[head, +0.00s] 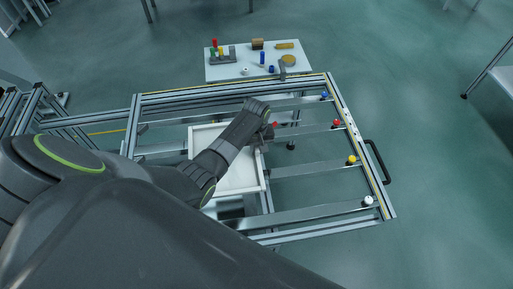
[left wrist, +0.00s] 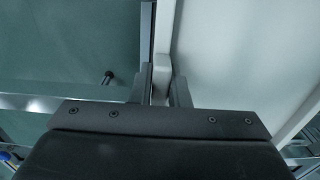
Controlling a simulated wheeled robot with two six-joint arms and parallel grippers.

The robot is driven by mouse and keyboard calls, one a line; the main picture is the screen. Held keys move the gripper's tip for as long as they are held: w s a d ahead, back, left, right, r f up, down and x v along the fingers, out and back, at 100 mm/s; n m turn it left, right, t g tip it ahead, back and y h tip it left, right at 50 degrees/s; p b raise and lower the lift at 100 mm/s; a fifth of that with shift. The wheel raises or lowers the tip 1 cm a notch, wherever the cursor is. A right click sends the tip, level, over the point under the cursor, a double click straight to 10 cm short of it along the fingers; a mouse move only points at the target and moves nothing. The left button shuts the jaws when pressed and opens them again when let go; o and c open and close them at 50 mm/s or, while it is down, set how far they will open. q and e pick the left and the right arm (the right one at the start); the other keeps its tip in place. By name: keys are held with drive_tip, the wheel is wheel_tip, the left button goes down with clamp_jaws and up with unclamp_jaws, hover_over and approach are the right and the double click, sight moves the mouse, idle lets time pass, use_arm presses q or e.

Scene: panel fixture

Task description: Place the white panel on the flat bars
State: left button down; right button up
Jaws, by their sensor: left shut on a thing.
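The white panel (head: 239,177) is a shallow tray-like piece with a raised rim, lying over the left-middle part of the frame in the head view. My left arm covers part of it. My left gripper (head: 264,139) is at the panel's right edge. In the left wrist view my left gripper (left wrist: 162,88) has one finger on each side of the panel's rim, shut on it, with the white panel (left wrist: 230,50) to the right. The flat bars (head: 310,168) run across the frame. I cannot tell whether the panel touches them. My right gripper is not in view.
The aluminium frame (head: 235,86) has a black handle (head: 379,162) at right. Blue, red, yellow and white knobs (head: 351,160) sit at the bars' right ends. A small white table (head: 225,73) with coloured parts stands behind. Floor to the right is clear.

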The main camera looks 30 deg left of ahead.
use_arm(q)
drive_tip(key=c, duration=1.4)
unclamp_jaws()
wheel_tip(320, 180, up, 12)
drive_tip(key=shift+r+p, duration=0.1)
drive_tip(key=shift+p, duration=0.4)
